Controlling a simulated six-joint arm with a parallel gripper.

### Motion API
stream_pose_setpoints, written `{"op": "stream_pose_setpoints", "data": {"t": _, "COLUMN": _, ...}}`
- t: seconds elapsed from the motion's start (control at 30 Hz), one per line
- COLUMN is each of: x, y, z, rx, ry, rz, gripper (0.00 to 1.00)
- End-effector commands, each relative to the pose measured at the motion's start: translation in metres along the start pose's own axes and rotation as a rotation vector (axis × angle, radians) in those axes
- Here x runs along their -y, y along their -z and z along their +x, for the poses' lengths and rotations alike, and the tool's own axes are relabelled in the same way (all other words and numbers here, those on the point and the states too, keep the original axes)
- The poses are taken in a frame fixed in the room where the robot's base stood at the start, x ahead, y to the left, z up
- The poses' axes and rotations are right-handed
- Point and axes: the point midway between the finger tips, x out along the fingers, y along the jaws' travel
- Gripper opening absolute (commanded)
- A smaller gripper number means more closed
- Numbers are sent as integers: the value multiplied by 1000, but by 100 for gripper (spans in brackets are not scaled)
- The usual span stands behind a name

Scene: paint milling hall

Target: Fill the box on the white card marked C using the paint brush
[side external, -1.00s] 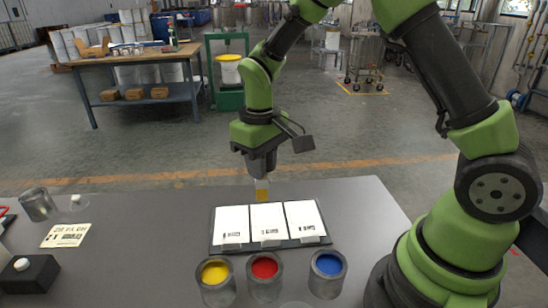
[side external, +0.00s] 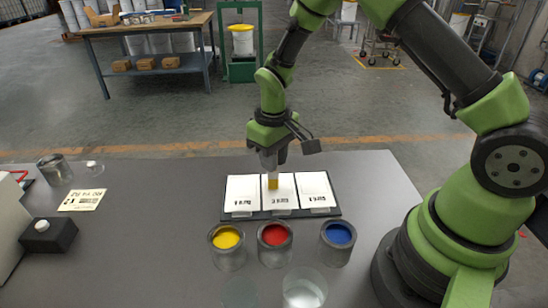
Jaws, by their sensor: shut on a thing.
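My gripper (side external: 269,160) points down over the row of cards. It is shut on the paint brush (side external: 272,181), whose yellow tip hangs in front of the middle card. Whether the tip touches the card I cannot tell. Three white cards lie side by side on a dark tray (side external: 262,215): the left card (side external: 242,187), the middle card (side external: 285,190) and the right card (side external: 315,186). Their small print is too small and inverted to read surely, so I cannot tell which is C. Metal cans of yellow paint (side external: 226,238), red paint (side external: 274,235) and blue paint (side external: 338,233) stand in front.
Two clear vessels (side external: 304,290) stand at the front edge.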

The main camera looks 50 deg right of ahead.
Motion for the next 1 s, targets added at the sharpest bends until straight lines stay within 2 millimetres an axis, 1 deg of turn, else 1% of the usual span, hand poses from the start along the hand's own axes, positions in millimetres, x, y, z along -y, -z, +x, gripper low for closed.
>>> {"op": "stream_pose_setpoints", "data": {"t": 0.47, "x": -31, "y": 31, "z": -2, "rx": 0, "ry": 0, "rz": 2, "gripper": 0}}
{"op": "stream_pose_setpoints", "data": {"t": 1.0, "x": 6, "y": -6, "z": -3, "rx": 2, "ry": 0, "rz": -4, "gripper": 0}}
